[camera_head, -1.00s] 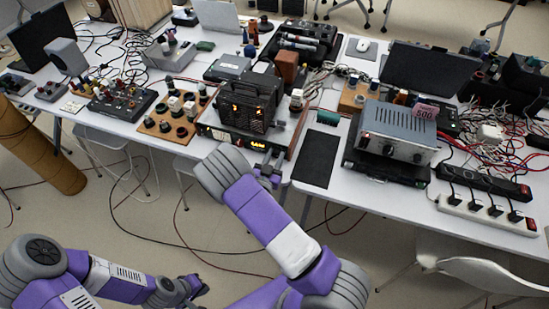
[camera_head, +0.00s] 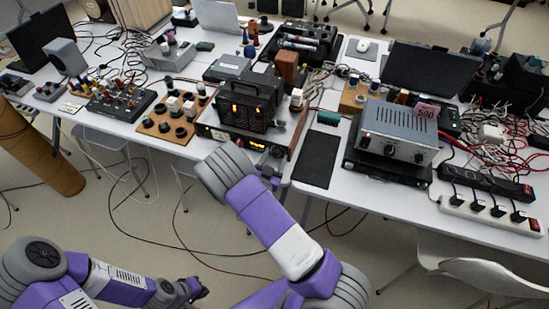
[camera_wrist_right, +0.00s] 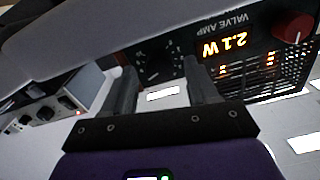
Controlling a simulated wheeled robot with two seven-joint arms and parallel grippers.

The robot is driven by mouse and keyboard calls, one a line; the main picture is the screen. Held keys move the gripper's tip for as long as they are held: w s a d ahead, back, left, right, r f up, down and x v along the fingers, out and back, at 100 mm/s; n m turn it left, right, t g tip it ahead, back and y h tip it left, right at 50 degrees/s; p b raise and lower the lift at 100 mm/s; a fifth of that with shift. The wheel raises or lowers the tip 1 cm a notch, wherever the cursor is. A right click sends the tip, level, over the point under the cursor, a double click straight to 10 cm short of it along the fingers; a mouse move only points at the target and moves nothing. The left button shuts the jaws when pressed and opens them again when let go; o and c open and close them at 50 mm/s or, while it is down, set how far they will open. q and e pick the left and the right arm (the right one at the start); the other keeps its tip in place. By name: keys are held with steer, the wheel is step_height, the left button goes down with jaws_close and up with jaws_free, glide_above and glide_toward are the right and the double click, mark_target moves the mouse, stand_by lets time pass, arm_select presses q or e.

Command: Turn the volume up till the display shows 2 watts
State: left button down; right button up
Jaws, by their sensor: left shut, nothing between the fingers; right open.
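The valve amp (camera_head: 246,103) is a black grilled box with glowing orange lights on the centre table. Its front display (camera_wrist_right: 224,44) reads 2.1 W, upside down in the right wrist view. A black round knob (camera_wrist_right: 157,60) with white scale marks shows between the fingers of my right gripper (camera_wrist_right: 160,72). The right gripper is open at the front panel; whether a finger touches the knob I cannot tell. In the head view this gripper (camera_head: 270,178) is partly hidden by its arm. My left gripper (camera_head: 196,289) is shut and empty, low over the floor, away from the tables.
A red knob (camera_wrist_right: 292,27) sits beside the display on the same panel. A wooden board with knobs (camera_head: 172,120) stands left of the amp. A black mat (camera_head: 316,158) and a grey power supply (camera_head: 397,130) are to its right. Cables clutter the right side.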

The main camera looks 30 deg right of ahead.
arm_select(q)
steer(key=shift+r+p, duration=0.45)
arm_select(e)
steer(key=v, duration=0.7)
steer(key=shift+s+a, duration=0.1)
